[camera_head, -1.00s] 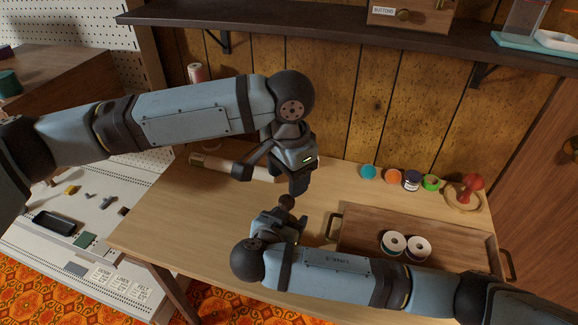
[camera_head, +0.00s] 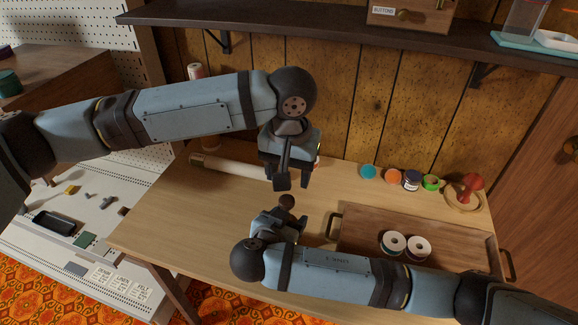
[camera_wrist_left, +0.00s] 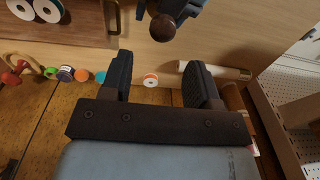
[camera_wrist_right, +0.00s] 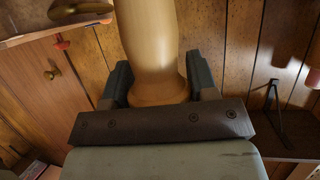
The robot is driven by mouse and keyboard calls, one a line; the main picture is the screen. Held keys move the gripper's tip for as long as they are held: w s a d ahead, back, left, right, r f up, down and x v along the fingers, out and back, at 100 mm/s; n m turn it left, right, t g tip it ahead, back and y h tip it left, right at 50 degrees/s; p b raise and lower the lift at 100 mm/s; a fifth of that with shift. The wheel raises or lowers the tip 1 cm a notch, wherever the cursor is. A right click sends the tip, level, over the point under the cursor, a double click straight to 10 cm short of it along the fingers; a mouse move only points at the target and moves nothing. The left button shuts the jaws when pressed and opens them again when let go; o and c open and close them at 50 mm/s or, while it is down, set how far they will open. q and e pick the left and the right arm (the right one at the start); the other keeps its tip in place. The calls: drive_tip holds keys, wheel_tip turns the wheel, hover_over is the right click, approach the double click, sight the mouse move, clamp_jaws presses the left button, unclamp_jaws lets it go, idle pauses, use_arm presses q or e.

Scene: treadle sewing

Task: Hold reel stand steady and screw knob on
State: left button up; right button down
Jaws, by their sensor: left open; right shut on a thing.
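My right gripper (camera_head: 279,216) is shut on a pale wooden post, which looks like the reel stand (camera_wrist_right: 150,40), near the front of the table. In the right wrist view the post runs between the fingers, with a flared collar near the palm. A dark brown round knob (camera_head: 287,201) shows at its top; it also shows in the left wrist view (camera_wrist_left: 163,27). I cannot tell how tightly it is seated. My left gripper (camera_head: 292,181) is open and empty, just above and behind the knob, not touching it.
A pale roll (camera_head: 235,167) lies at the back left of the table. A wooden drawer tray (camera_head: 365,222) with two white reels (camera_head: 394,242) is at the right. Several coloured spools (camera_head: 392,176) and a red-topped round stand (camera_head: 470,187) line the back. A dark shelf (camera_head: 340,27) is above.

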sight(289, 198)
use_arm(q)
wheel_tip(289, 198, down, 7)
drive_tip(key=shift+w+f, duration=0.1)
idle(0.4)
drive_tip(key=c, duration=0.9)
drive_tip(key=shift+m, duration=1.7)
drive_tip(key=shift+c, duration=0.2)
drive_tip(key=o, duration=1)
drive_tip(key=shift+r, duration=2.35)
